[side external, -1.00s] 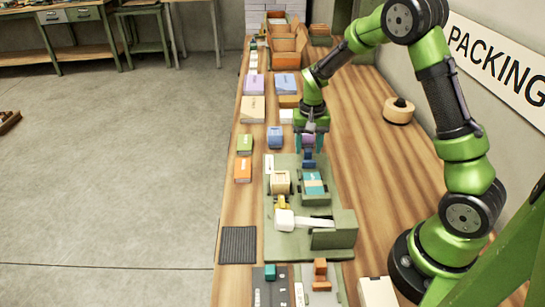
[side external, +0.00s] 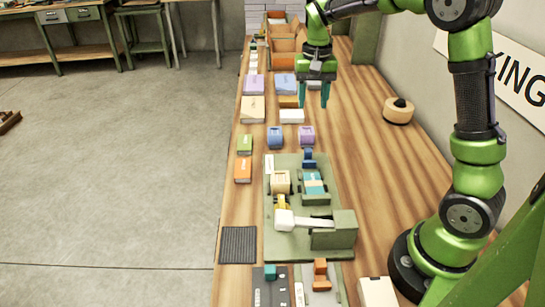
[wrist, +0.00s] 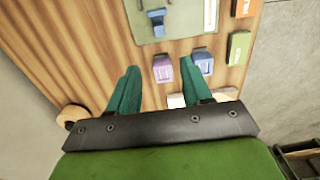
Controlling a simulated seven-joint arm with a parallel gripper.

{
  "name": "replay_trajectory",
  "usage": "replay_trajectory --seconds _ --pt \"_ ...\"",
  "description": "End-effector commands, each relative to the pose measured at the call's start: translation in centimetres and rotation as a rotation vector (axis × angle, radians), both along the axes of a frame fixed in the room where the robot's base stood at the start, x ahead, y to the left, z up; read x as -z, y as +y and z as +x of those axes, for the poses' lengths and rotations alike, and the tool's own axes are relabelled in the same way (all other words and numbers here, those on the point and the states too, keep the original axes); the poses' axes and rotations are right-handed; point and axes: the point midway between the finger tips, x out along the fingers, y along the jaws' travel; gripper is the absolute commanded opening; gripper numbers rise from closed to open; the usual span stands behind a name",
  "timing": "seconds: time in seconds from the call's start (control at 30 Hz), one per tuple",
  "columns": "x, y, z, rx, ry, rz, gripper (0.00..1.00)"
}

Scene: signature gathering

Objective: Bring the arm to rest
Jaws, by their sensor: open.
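My gripper (side external: 315,93) is open and empty, raised above the far part of the wooden bench, with its teal fingers pointing down. Its fingers also show in the wrist view (wrist: 150,75), spread apart with nothing between them. A purple block (side external: 306,135) stands on the bench nearer the camera than the gripper, beside a blue block (side external: 275,137). The purple block shows in the wrist view (wrist: 163,68) too, close to the fingers in the picture.
A green fixture board (side external: 270,218) with several mounted parts lies on the near bench. Green (side external: 245,144) and orange (side external: 243,170) boxes sit left of it. A round wooden item (side external: 398,111) stands at right. Orange bins (side external: 287,46) stand at the far end. The bench's right side is largely clear.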

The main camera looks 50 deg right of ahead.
Motion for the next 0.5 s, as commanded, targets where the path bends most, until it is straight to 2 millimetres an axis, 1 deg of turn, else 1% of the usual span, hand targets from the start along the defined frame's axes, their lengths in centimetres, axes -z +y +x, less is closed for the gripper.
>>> replay_trajectory --seconds 0.03,0.1,0.2,0.5 --pt "-0.7 0.0 0.1 0.0 -0.001 0.0 0.49" --pt "-1.4 0.0 0.0 0.0 -0.001 -0.001 0.49" --pt "-1.9 0.0 0.0 0.001 0.001 0.001 0.49" --pt "-2.0 0.0 0.0 0.0 0.001 0.001 0.49"
